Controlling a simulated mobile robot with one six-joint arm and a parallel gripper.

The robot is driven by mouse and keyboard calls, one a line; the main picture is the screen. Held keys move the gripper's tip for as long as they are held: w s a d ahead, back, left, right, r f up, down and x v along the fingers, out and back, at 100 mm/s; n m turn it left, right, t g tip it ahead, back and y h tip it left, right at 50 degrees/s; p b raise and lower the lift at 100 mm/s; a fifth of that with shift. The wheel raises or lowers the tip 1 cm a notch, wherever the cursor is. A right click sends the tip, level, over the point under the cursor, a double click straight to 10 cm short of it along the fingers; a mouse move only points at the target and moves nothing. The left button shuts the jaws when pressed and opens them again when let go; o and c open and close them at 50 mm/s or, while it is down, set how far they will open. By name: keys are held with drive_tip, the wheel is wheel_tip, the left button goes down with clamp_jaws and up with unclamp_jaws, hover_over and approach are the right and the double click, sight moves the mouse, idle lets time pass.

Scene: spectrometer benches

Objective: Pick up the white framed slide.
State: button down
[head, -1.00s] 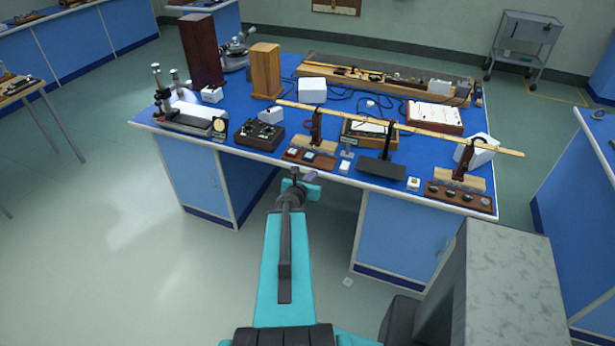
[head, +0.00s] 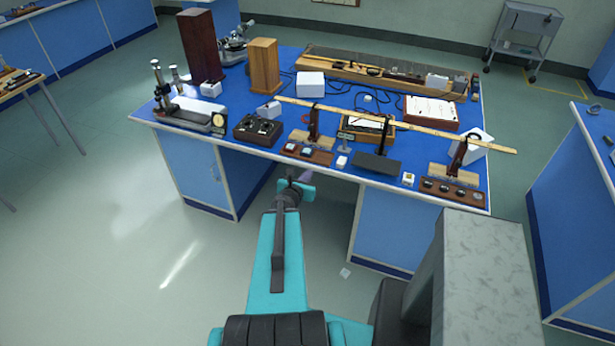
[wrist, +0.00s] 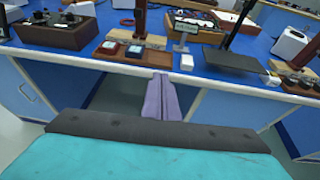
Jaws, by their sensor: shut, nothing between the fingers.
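Several small pale pieces could be the white framed slide; I cannot tell which. A white-edged piece with a yellowish centre (head: 408,179) lies near the bench's front edge, also in the wrist view (wrist: 271,79). A plain white block (head: 342,161) lies left of it, also in the wrist view (wrist: 187,62). Two framed coloured squares sit on a brown board (head: 320,158), also in the wrist view (wrist: 109,47). My gripper (head: 308,174) is shut and empty, in front of the bench's front edge. Its purple fingers show in the wrist view (wrist: 162,80), apart from all these pieces.
The blue bench (head: 222,139) holds a dark tilted plate (head: 377,163), a dark control box (head: 257,129), a long wooden rule (head: 450,137) on stands and a board with dark round pieces (head: 452,190). A pale square (head: 345,272) lies on the floor.

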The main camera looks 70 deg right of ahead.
drive_tip(key=shift+f, duration=0.1)
drive_tip(key=w+a+f+m+y+b, duration=0.2)
drive_tip(key=w+a+f+m, duration=0.25)
drive_tip(key=a+f, duration=0.4)
drive_tip(key=w+a+f+m+g+y+b, duration=0.1)
drive_tip(key=w+a+f+m+y+b, duration=0.15)
drive_tip(key=w+a+f, duration=0.5)
drive_tip(key=w+a+f+m+y+b, duration=0.2)
drive_tip(key=w+a+f+m+b, duration=0.15)
drive_tip(key=a+f, duration=0.65)
drive_tip(key=s+a+f+m+g+y+b, duration=0.1)
drive_tip(key=a+f, duration=0.3)
drive_tip(key=a, duration=0.9)
drive_tip(key=s+a+f+m+g+y+b, duration=0.2)
drive_tip(key=s+a+f+m+y, duration=0.1)
drive_tip(key=a, duration=1.1)
drive_tip(key=s+a+f+m+g+y+b, duration=0.1)
drive_tip(key=a+f, duration=0.4)
drive_tip(key=a, duration=0.9)
drive_tip(key=shift+s+f+m+y+b, duration=0.25)
drive_tip(key=shift+s+m+y+b, duration=0.4)
drive_tip(key=shift+s+m+y, duration=0.5)
drive_tip(key=shift+w, duration=0.1)
